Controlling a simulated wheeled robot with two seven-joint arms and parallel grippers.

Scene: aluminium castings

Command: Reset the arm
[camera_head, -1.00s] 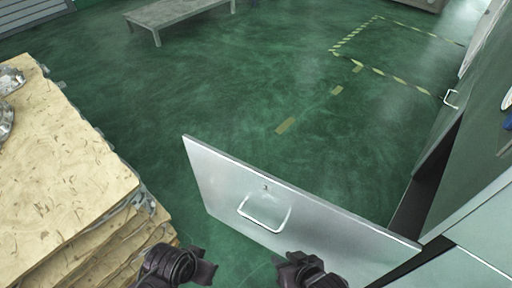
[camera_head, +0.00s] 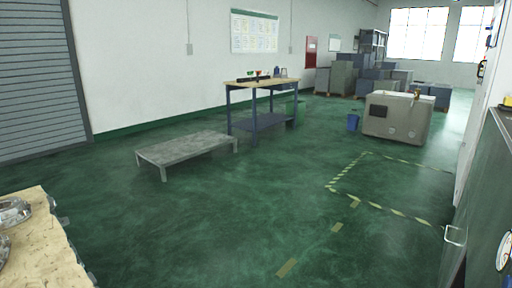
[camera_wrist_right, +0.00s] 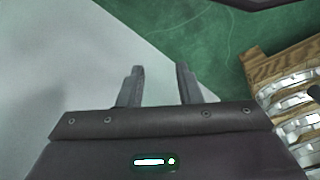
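My right gripper (camera_wrist_right: 158,88) shows in the right wrist view with its two fingers apart and nothing between them. Beyond the fingers are a pale grey panel surface (camera_wrist_right: 60,60) on the left and green floor (camera_wrist_right: 190,35). The head view shows neither of my grippers now, and my left gripper is in no current view.
A wooden stack (camera_head: 42,240) with metal castings (camera_head: 14,212) stands at left; stacked castings (camera_wrist_right: 295,95) also show in the right wrist view. A grey cabinet (camera_head: 490,200) with a handle stands at right. A low bench (camera_head: 185,150) and a workbench (camera_head: 262,85) stand farther off. The middle floor is clear.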

